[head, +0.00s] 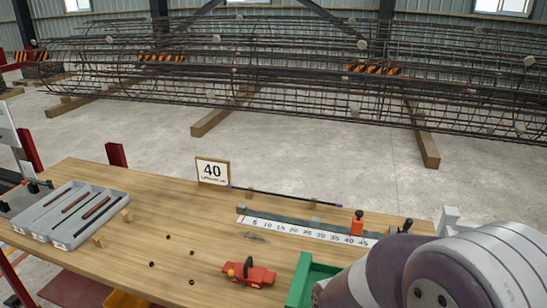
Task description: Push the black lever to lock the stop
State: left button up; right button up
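A graduated ruler (310,232) with a white scale from 5 to 45 lies on the wooden workbench, at the right of the head view. A small orange-red stop block (357,225) with a dark top stands near the 45 end of the scale. A short black lever (407,226) sticks up at a slant just right of it; whether it is joined to the stop cannot be told. My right arm's large links fill the lower right corner, apart from the lever in the picture. Neither of my grippers shows.
On the workbench (190,230) are a grey tray (58,237) with rods, a "40" sign (213,171), a thin dark bar (285,194), a red tool (249,274) and a green bin (302,284). A rebar cage (290,75) lies behind. Mid-bench is mostly clear.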

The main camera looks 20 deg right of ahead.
aim_at(408, 223)
jog(key=l, duration=0.5)
jog(key=k+l+u, duration=0.1)
jog(key=l, duration=0.45)
jog(key=k+l, duration=0.1)
jog(key=l, duration=0.4)
jog(key=k+l+u, duration=0.1)
jog(key=l, duration=0.4)
jog(key=k+l+u, duration=0.1)
jog(key=l, duration=0.45)
jog(key=k+l, duration=0.1)
jog(key=l, duration=0.4)
jog(key=k+l+u, duration=0.1)
jog(key=l, duration=0.4)
jog(key=k+l, duration=0.15)
jog(key=l, duration=0.35)
jog(key=l+z, duration=0.2)
jog(key=i+l+z, duration=0.1)
jog(key=l+z, duration=0.15)
jog(key=l, duration=0.05)
